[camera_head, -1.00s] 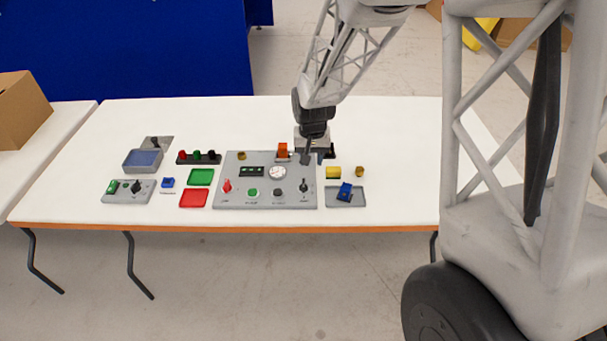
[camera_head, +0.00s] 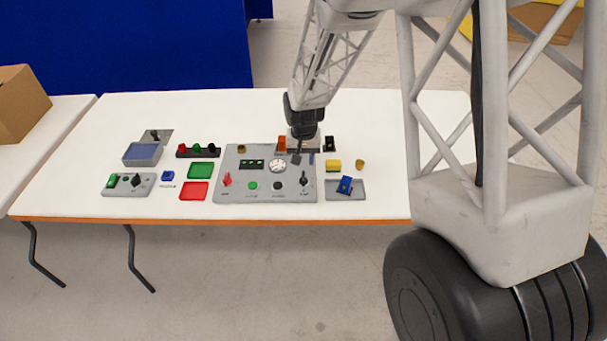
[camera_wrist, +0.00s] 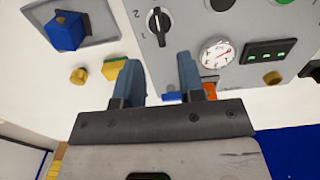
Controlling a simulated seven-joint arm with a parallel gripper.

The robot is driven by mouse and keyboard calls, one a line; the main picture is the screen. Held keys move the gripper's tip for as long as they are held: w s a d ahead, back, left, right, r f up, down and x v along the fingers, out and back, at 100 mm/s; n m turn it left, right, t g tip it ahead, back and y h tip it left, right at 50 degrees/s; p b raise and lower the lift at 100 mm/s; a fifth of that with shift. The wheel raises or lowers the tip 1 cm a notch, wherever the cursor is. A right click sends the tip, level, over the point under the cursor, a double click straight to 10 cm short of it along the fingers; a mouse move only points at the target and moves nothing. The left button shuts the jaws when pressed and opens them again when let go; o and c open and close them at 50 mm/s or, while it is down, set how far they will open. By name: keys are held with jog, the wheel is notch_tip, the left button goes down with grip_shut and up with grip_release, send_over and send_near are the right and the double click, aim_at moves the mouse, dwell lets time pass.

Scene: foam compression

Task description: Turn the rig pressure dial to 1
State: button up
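The grey rig panel (camera_head: 265,198) lies on the white table. Its black pressure dial (camera_head: 304,178) is at the panel's right side, and it also shows in the wrist view (camera_wrist: 158,23), with the marks 1 and 2 beside it. The dial's exact pointing is too small to tell. My gripper (camera_head: 297,157) is above the panel's back right part, behind the dial. In the wrist view its two fingers (camera_wrist: 158,65) are spread apart with nothing between them. The dial is beyond the fingertips, not touched. A round white gauge (camera_wrist: 217,53) sits beside the dial.
The panel also carries a red knob (camera_head: 227,180), a green button (camera_head: 252,185) and a display (camera_wrist: 270,51). An orange block (camera_head: 281,144) is close to my gripper. A yellow block (camera_head: 333,165) and a tray with a blue part (camera_head: 345,185) are to the right.

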aim_at(303, 176)
jog(key=shift+f, duration=3.55)
grip_shut()
